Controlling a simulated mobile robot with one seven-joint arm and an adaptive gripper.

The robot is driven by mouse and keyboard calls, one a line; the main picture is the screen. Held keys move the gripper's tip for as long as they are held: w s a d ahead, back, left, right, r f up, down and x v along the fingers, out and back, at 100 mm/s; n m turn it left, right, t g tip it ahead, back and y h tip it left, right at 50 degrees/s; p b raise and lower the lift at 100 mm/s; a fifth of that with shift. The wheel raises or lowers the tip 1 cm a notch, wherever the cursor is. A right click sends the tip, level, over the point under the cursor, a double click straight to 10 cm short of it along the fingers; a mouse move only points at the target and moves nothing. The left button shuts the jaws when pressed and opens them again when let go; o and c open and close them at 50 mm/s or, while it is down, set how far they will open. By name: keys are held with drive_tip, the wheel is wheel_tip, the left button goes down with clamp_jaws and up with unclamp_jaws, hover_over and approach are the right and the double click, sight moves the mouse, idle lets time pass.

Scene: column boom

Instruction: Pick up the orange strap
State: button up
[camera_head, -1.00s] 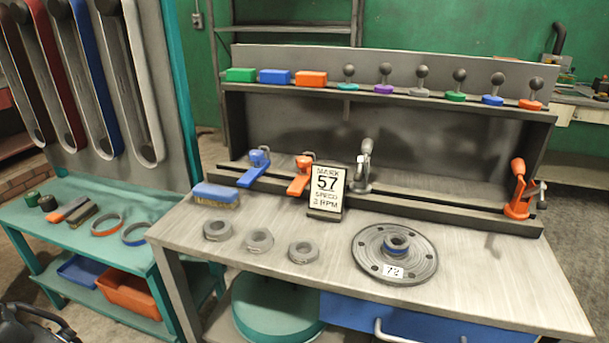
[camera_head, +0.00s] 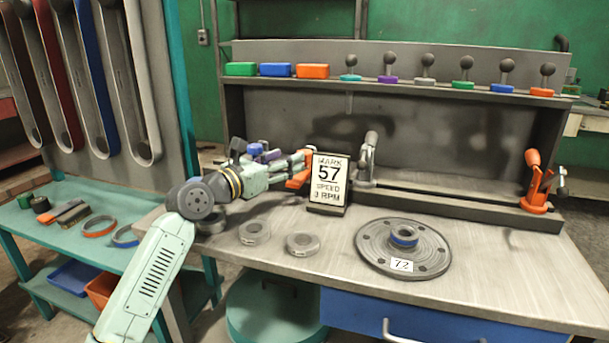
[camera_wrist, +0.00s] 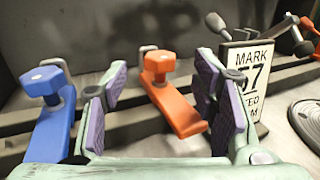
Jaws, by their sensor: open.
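The orange strap (camera_wrist: 177,105), a flat bar with a hex knob at its far end, leans on the bench's dark rail. In the wrist view it lies between the two purple-padded fingers of my gripper (camera_wrist: 161,80), apart from both. My gripper is open and empty. In the head view my gripper (camera_head: 300,162) reaches in from the left, and only part of the orange strap (camera_head: 297,182) shows beside it. Whether the fingers are level with the strap is hard to tell.
A similar blue strap (camera_wrist: 52,112) is just left of the left finger. The sign reading 57 (camera_head: 330,180) stands close on the right, near the right finger. A shelf runs above.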

sight(305, 151)
drive_tip(key=shift+w+d+f, duration=0.1)
drive_tip(key=shift+w+f, duration=0.15)
drive_tip(key=shift+w, duration=0.1)
drive_tip(key=p+x, duration=0.2)
drive_tip(key=x, duration=0.4)
drive_tip(key=shift+d+p, duration=0.25)
drive_tip(key=shift+p, duration=0.05)
drive_tip(key=shift+w+d, duration=0.2)
drive_tip(key=shift+w, duration=0.1)
drive_tip(key=c, duration=1.3)
